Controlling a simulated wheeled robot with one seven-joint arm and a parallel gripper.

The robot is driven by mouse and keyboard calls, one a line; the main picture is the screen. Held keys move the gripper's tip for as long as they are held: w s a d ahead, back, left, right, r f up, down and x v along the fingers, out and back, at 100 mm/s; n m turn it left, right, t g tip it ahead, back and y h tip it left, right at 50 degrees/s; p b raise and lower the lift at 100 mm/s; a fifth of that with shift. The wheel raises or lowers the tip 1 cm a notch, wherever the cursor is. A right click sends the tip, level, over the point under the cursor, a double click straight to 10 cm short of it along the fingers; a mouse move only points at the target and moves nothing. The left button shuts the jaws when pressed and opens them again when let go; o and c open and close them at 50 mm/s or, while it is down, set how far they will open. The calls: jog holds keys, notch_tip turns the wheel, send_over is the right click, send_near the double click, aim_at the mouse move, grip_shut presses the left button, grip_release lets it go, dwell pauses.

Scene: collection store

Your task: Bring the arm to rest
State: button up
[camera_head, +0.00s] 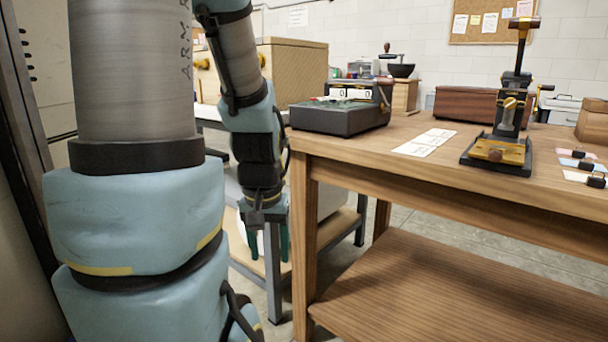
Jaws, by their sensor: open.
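My arm fills the left of the head view, with thick grey and light blue links. The forearm hangs downward beside the left end of the wooden table (350,150). My gripper (268,248) points down below the table top, left of the table's front leg. Its two dark green fingers are apart, with nothing seen between them. It is apart from the table top. Part of the arm is hidden behind the nearer links.
The lower wooden shelf (430,285) is bare. A metal-legged bench (272,270) stands behind my gripper.

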notch_tip(320, 180, up, 26)
jog(key=p, duration=2.6)
jog(key=shift+f, duration=0.15)
